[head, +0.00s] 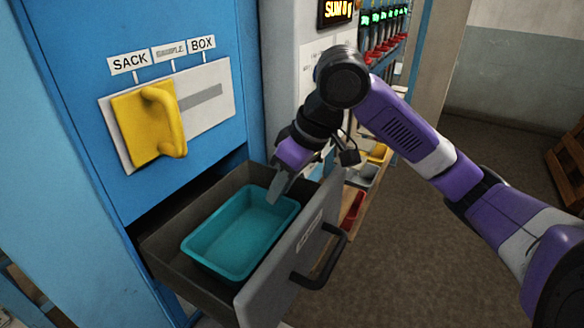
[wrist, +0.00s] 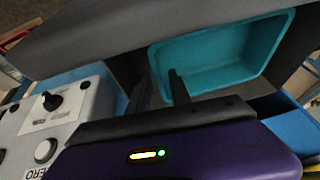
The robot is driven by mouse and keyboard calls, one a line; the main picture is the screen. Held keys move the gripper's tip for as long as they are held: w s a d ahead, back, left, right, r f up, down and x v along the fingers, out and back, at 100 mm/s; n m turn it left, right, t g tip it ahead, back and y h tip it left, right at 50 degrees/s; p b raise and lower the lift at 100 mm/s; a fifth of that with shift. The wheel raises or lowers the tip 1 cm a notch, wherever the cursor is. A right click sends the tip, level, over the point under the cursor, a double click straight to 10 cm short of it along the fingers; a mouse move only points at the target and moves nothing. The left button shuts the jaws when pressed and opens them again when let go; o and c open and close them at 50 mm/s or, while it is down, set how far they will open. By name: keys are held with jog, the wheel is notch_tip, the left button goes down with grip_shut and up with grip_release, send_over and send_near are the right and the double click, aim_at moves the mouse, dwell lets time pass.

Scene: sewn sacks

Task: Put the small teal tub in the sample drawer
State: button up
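The teal tub (head: 240,235) sits upright and empty inside the pulled-out grey sample drawer (head: 170,242). The tub also shows in the wrist view (wrist: 215,55). My gripper (head: 274,196) is at the tub's far right rim, pointing down. In the wrist view its two dark fingers (wrist: 160,78) stand apart, one against the tub's inside and one beyond its edge. A gap shows between them, so it looks open. Whether a finger touches the rim cannot be told.
The drawer front has a dark handle (head: 322,262). Above the drawer is a blue cabinet with a yellow-handled selector (head: 150,122) under SACK, SAMPLE and BOX labels. A white control panel (wrist: 55,115) with a knob stands near the gripper.

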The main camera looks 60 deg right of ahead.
jog(key=b+v, duration=0.1)
jog(key=v, duration=0.7)
dwell(0.4)
